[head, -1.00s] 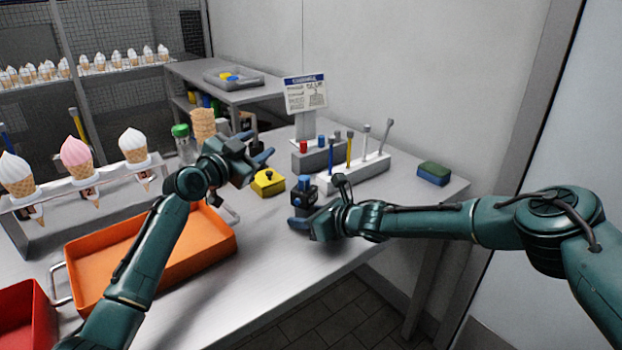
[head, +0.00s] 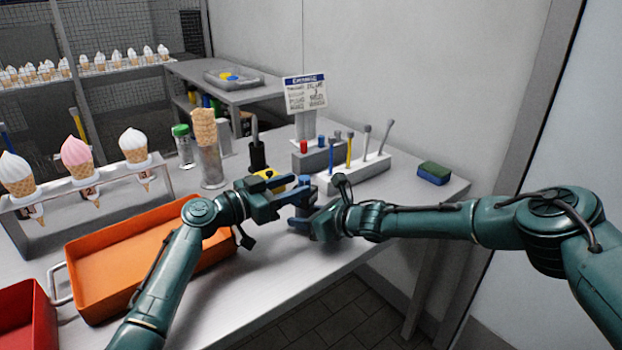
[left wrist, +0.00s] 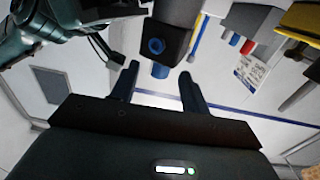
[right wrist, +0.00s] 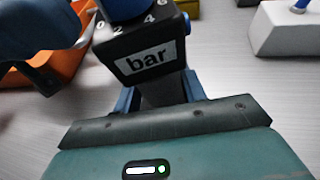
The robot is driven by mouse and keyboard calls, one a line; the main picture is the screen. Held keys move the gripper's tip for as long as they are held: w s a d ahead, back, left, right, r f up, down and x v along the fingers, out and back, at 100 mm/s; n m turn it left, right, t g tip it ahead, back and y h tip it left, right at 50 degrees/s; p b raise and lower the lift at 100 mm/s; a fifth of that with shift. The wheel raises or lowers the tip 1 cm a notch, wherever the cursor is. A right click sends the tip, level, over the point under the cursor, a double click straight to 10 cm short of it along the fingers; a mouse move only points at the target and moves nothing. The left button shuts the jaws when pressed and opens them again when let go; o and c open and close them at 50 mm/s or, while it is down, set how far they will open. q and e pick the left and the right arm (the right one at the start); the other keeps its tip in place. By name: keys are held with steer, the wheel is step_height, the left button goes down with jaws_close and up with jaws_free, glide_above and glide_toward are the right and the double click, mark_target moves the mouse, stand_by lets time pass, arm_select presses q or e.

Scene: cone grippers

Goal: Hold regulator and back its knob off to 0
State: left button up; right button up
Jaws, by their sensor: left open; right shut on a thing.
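The regulator is a dark block with a "bar" label (right wrist: 150,60) and a printed scale; 0, 2 and 4 are legible in the right wrist view. Its blue knob (right wrist: 122,8) is cut off by the frame top, and I cannot read its setting. My right gripper (head: 303,222) is shut on the regulator's lower body and holds it upright by the table's front edge. My left gripper (head: 290,197) is open beside the regulator. In the left wrist view the blue knob (left wrist: 160,70) appears between the open fingertips (left wrist: 160,72); I cannot tell whether they touch it.
An orange tray (head: 85,255) lies to the left. A yellow block (head: 268,177), a black-based tool (head: 257,155) and a cone in a clear holder (head: 210,165) stand behind my left gripper.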

mark_target(312, 185)
arm_select(q)
steer(key=shift+x, duration=2.75)
steer(key=c, duration=1)
steer(key=shift+w+m+g, duration=0.1)
steer(key=shift+m+g, duration=0.2)
steer(key=shift+a+m+g+h, duration=0.1)
steer(key=shift+m+g+h, duration=0.8)
steer(key=shift+g, duration=0.5)
steer(key=shift+s+m+g, duration=0.3)
steer(key=shift+m+g, duration=0.1)
